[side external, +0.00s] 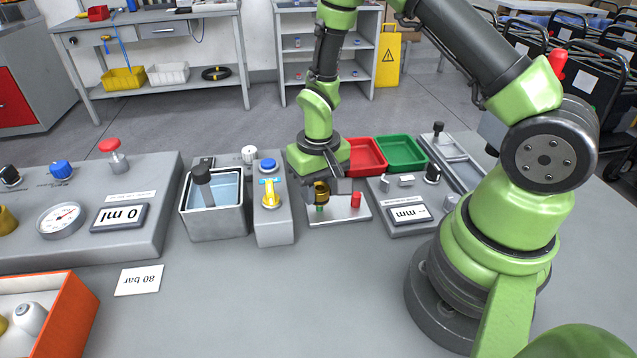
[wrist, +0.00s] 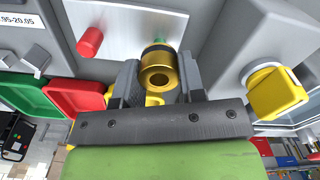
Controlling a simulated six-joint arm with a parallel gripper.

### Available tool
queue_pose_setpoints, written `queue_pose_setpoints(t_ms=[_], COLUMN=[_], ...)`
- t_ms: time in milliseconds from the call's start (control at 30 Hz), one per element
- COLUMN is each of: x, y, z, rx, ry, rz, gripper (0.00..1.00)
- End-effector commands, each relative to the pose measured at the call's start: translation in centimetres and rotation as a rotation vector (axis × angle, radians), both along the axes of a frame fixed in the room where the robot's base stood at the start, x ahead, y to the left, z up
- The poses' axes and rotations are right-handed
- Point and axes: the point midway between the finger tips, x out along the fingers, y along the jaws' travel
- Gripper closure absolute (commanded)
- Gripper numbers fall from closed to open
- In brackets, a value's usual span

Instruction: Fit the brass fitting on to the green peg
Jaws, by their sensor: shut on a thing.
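The brass fitting (side external: 321,194) is held upright between the jaws of my gripper (side external: 323,188), over the pale plate (side external: 340,212). The wrist view shows the fitting (wrist: 160,72) as a gold ring with a dark rim and an open bore, between the fingers of my gripper (wrist: 156,85). The green peg (side external: 320,209) shows just below the fitting in the side view. A bit of the green peg (wrist: 159,41) also shows past the fitting in the wrist view. I cannot tell whether the fitting touches the peg or has its tip inside.
A red peg (side external: 356,199) stands on the same plate, to the right. Red (side external: 366,157) and green (side external: 400,153) trays lie behind. A block with a yellow valve handle (side external: 269,194) stands close on the left, and a gauge block with a display (side external: 409,213) on the right.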

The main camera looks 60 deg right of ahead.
Motion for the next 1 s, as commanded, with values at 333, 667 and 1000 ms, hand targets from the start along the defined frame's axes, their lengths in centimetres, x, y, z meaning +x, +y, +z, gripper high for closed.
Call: queue_pose_setpoints(t_ms=[333,667,1000], x=[0.0,0.0,0.0], y=[0.0,0.0,0.0], z=[-1.1,-2.1,-2.4], rx=[0.0,0.0,0.0], ry=[0.0,0.0,-0.001], rz=[-0.001,-0.001,0.0], gripper=[0.9,0.9,0.9])
